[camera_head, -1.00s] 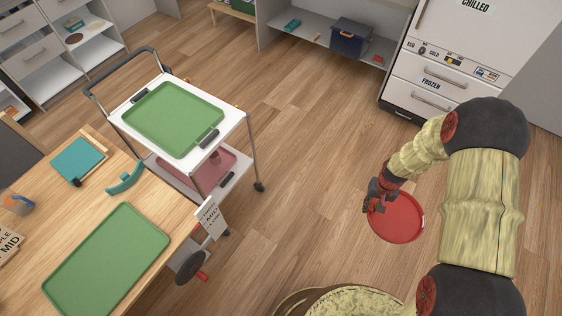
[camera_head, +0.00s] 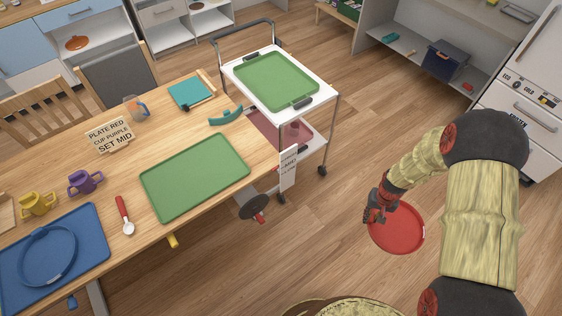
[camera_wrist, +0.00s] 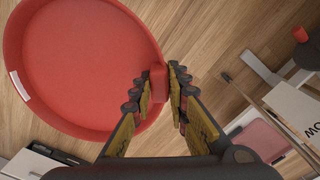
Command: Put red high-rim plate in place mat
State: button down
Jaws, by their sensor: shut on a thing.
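The red high-rim plate (camera_head: 399,229) hangs over the open floor at the right of the head view. It fills the upper left of the wrist view (camera_wrist: 80,62). My gripper (camera_head: 377,211) is shut on the plate's rim, at its left side in the head view. The fingertips show on both sides of the rim in the wrist view (camera_wrist: 159,84). A green mat with a raised edge (camera_head: 195,176) lies bare on the wooden table. A blue mat (camera_head: 88,262) lies at the table's lower left, with a blue ring-shaped thing on it. I cannot tell which one is the place mat.
The table also holds a purple cup (camera_head: 85,182), a yellow cup (camera_head: 38,204), a red-handled spoon (camera_head: 124,214) and a sign (camera_head: 110,134). A crank wheel (camera_head: 252,205) juts from the table's right edge. A trolley (camera_head: 322,95) stands behind.

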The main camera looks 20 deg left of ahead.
aim_at(180, 181)
jog(key=j+u, duration=0.1)
jog(key=u, duration=0.3)
jog(key=j+u, duration=0.15)
jog(key=u, duration=0.3)
jog(key=j+u, duration=0.15)
jog(key=u, duration=0.25)
jog(key=j+u, duration=0.15)
jog(key=u, duration=0.3)
